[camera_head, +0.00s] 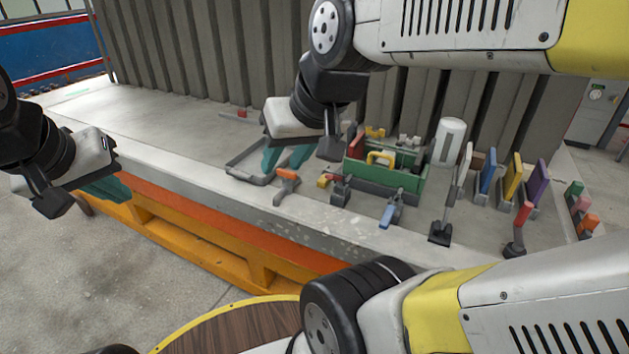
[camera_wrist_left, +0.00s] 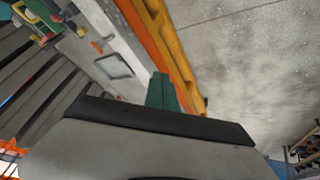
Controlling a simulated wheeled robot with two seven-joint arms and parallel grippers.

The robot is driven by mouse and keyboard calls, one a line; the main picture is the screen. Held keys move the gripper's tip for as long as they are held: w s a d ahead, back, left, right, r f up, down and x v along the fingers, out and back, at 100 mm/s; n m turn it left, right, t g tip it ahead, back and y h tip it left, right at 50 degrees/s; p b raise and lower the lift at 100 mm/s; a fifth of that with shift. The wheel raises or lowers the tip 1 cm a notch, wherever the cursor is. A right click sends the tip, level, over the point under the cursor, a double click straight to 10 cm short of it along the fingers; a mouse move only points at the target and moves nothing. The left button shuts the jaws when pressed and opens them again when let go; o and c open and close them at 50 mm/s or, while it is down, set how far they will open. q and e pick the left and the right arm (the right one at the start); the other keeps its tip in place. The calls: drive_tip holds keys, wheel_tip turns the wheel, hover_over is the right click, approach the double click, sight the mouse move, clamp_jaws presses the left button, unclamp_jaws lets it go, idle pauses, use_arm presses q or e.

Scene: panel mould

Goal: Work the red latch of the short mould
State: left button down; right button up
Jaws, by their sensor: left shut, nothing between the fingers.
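A red latch handle (camera_head: 523,213) stands upright on a dark base on the bench's right part. The green box-like mould (camera_head: 384,180) stands mid-bench; I cannot tell which mould is the short one. My left gripper (camera_head: 108,189) is shut and empty, off the bench's front edge at far left, well away from the latch. Its teal fingers show together in the left wrist view (camera_wrist_left: 162,90). My right gripper (camera_head: 287,158) hangs over the bench near a grey rectangular frame (camera_head: 244,176), left of the green mould. Its teal fingers look apart, with nothing seen between them.
Blue (camera_head: 488,172), yellow (camera_head: 513,176) and purple (camera_head: 538,182) panels stand in a row at right. A corrugated wall (camera_head: 200,50) closes the back.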

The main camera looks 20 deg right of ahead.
use_arm(q)
drive_tip(key=w+d+f+n+h, duration=0.1)
drive_tip(key=w+d+f+n, duration=0.4)
drive_tip(key=d, duration=0.3)
drive_tip(key=w+d+f+n+h, duration=0.2)
drive_tip(key=w+d+f, duration=0.3)
drive_tip(key=d+f, duration=0.2)
drive_tip(key=s+d+f+n+t+h, duration=0.1)
drive_tip(key=d+f+n+h, duration=0.15)
drive_tip(key=d+n, duration=0.4)
drive_tip(key=s+d+f+n+t+h, duration=0.1)
drive_tip(key=s+d+f+n, duration=0.1)
drive_tip(key=d+f+n, duration=0.35)
drive_tip(key=s+d+f+n+h, duration=0.1)
drive_tip(key=d+n+h, duration=0.1)
drive_tip(key=d+n, duration=0.55)
drive_tip(key=shift+m, duration=0.55)
drive_tip(key=x, duration=1)
drive_tip(key=shift+w+a, duration=0.15)
drive_tip(key=r, duration=0.1)
drive_tip(key=w+d+r, duration=0.1)
drive_tip(key=r, duration=0.1)
drive_tip(key=shift+w+d+r, duration=0.2)
drive_tip(key=shift+d+r, duration=0.05)
drive_tip(key=shift+w, duration=0.1)
